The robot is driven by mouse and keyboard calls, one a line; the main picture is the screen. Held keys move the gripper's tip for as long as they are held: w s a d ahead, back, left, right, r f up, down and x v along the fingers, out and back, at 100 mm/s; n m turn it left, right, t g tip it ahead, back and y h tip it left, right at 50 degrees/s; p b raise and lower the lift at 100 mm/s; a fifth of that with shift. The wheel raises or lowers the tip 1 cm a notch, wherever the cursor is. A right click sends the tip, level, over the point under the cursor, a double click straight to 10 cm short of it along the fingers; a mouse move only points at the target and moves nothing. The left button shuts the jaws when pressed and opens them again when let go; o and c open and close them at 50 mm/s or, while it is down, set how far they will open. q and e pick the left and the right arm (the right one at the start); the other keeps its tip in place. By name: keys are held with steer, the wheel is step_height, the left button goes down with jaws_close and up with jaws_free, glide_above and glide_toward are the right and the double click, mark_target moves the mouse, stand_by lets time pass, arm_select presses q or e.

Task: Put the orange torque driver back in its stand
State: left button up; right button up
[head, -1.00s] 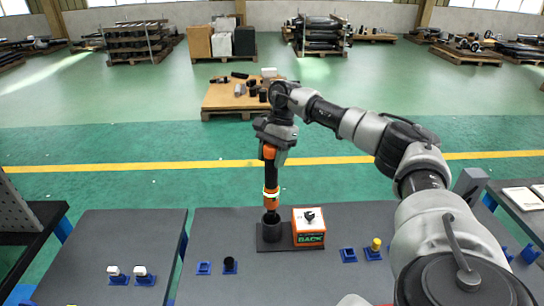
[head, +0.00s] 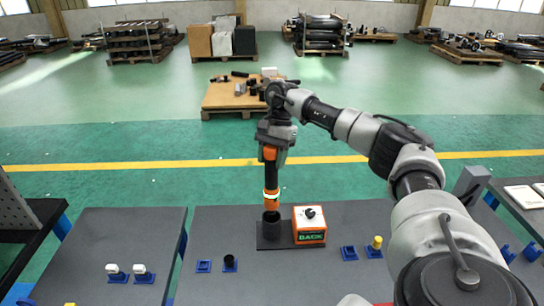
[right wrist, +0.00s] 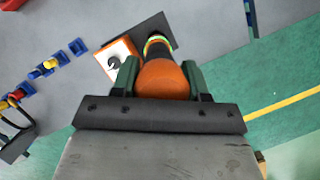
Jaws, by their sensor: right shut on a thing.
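The orange and black torque driver (head: 271,180) hangs upright from my right gripper (head: 270,148), which is shut on its orange top. In the right wrist view the driver's orange end (right wrist: 163,80) sits between the two green fingers of the gripper (right wrist: 165,82). The stand is a dark cup on a flat dark base (head: 271,240), on the middle table. The driver's lower end is at the mouth of the cup; I cannot tell how deep it sits. My left gripper is not in view.
An orange and white box (head: 309,225) with a black knob stands just right of the cup. Small blue holders (head: 349,253) sit along the table, one with a yellow piece (head: 377,242). A separate table (head: 120,240) stands at left.

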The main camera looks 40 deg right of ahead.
mark_target(272, 180)
steer(key=shift+f+b, duration=2.7)
steer(key=shift+f, duration=1.25)
steer(key=o, duration=1.3)
steer(key=shift+s+a+r, duration=0.1)
steer(key=shift+r, duration=0.05)
steer(key=shift+o, duration=0.2)
steer(key=shift+p+v, duration=1.45)
steer(key=shift+v, duration=0.95)
